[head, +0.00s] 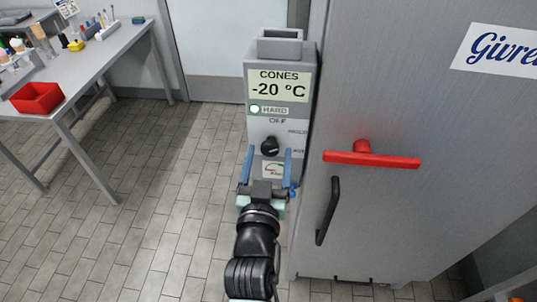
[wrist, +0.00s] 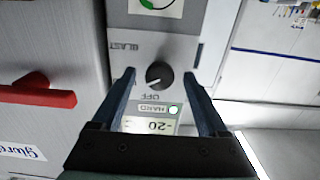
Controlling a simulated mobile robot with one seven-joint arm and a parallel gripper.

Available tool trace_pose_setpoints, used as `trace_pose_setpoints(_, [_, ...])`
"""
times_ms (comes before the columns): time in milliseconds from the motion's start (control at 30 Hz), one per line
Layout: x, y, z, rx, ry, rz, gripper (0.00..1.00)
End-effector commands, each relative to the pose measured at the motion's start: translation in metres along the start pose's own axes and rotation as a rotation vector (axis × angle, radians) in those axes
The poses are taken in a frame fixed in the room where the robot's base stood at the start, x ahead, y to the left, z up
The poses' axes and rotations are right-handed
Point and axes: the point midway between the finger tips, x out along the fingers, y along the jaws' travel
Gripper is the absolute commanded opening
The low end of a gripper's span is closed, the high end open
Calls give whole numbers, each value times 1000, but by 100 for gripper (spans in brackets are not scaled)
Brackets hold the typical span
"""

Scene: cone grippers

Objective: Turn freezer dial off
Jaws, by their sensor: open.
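The black freezer dial (head: 270,146) sits on the grey control box (head: 256,132), below the printed word OFF. In the wrist view the panel is upside down, and the dial (wrist: 159,75) has OFF below it and BLAST at upper left. A pale mark shows on the dial, but its exact direction is hard to tell. My gripper (head: 268,154) is open, with blue fingers pointing at the panel. In the wrist view the fingers of my gripper (wrist: 163,76) stand on either side of the dial with gaps. Contact is not visible.
The display (head: 278,85) reads CONES -20 °C, with a lit HARD lamp (head: 255,109). To the right are a red handle (head: 372,160) and a black handle (head: 328,211) on the grey freezer (head: 400,110). A table (head: 105,62) with a red bin (head: 37,98) stands at left. Floor between is clear.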

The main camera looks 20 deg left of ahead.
Motion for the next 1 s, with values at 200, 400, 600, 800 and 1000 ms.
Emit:
trace_pose_setpoints(200, [0,0,0,0,0,0,64])
trace_pose_setpoints(400, [0,0,0,0,1,0,28])
trace_pose_setpoints(600, [0,0,0,0,1,0,0])
trace_pose_setpoints(800, [0,0,0,-12,0,0,0])
trace_pose_setpoints(1000, [0,1,-1,-78,0,1,0])
